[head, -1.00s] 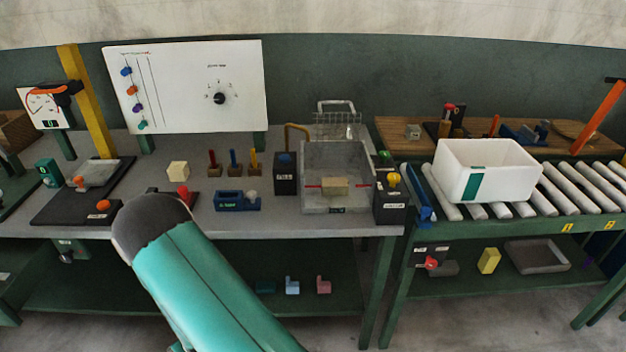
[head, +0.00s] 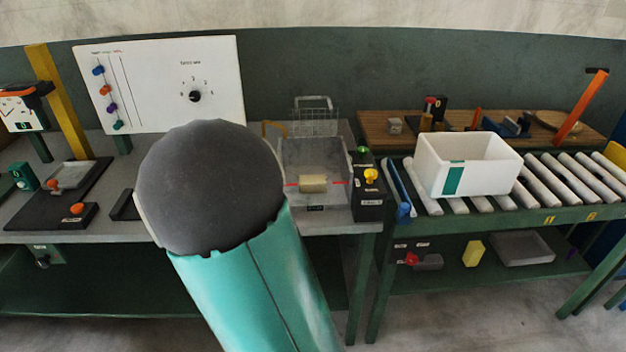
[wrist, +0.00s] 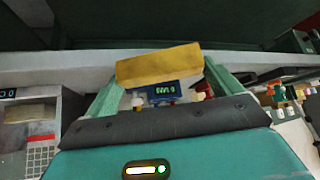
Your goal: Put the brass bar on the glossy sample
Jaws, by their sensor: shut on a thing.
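In the wrist view my gripper (wrist: 163,82) has its teal fingers shut on the brass bar (wrist: 160,65), a plain yellow block held crosswise between them. In the head view my arm hides the gripper and the bar. A pale block (head: 313,184) sits inside the clear-walled tank (head: 325,205), with a red line across it. I cannot tell which thing is the glossy sample; none in view is clearly marked so.
A white bin (head: 490,165) stands on the roller conveyor (head: 540,190) at the right. A blue device with a display (wrist: 160,92) shows behind the bar. My arm covers the middle bench.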

